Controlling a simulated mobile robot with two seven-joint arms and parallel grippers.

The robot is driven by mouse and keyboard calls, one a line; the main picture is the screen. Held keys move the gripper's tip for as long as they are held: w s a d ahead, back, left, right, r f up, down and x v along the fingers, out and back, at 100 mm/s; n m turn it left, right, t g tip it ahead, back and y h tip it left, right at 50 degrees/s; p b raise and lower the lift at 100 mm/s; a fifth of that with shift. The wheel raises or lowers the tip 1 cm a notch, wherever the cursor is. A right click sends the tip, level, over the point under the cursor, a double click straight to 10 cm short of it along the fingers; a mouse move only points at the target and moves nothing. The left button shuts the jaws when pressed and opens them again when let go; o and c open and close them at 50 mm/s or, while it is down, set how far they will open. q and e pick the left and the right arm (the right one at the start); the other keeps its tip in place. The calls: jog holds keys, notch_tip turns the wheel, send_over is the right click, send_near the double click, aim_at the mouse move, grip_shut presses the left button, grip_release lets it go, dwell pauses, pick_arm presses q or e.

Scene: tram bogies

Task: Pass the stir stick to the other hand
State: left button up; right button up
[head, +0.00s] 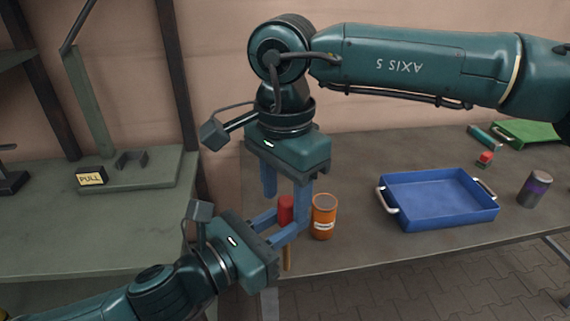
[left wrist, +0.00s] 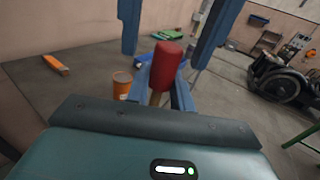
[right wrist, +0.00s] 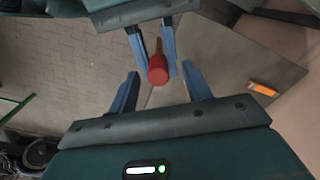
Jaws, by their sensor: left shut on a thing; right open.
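The stir stick has a red head (head: 286,208) and a thin wooden shaft (head: 287,258). It is upright in my left gripper (head: 289,223), which is shut on it below the red head. The red head (left wrist: 166,66) also stands up between the left fingers in the left wrist view. My right gripper (head: 286,192) points down from above, open and empty. Its fingers are around and above the red head without visibly gripping it. In the right wrist view the red head (right wrist: 157,70) lies between and beyond the open right fingers (right wrist: 161,88).
An orange can (head: 324,217) stands on the table close to the grippers. A blue tray (head: 440,224) with handles is to its right, with a dark can (head: 534,188) beyond. A green tray (head: 531,133) is at the back. A green bench (head: 100,225) is at left.

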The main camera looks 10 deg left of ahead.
jog(key=shift+f, duration=0.5)
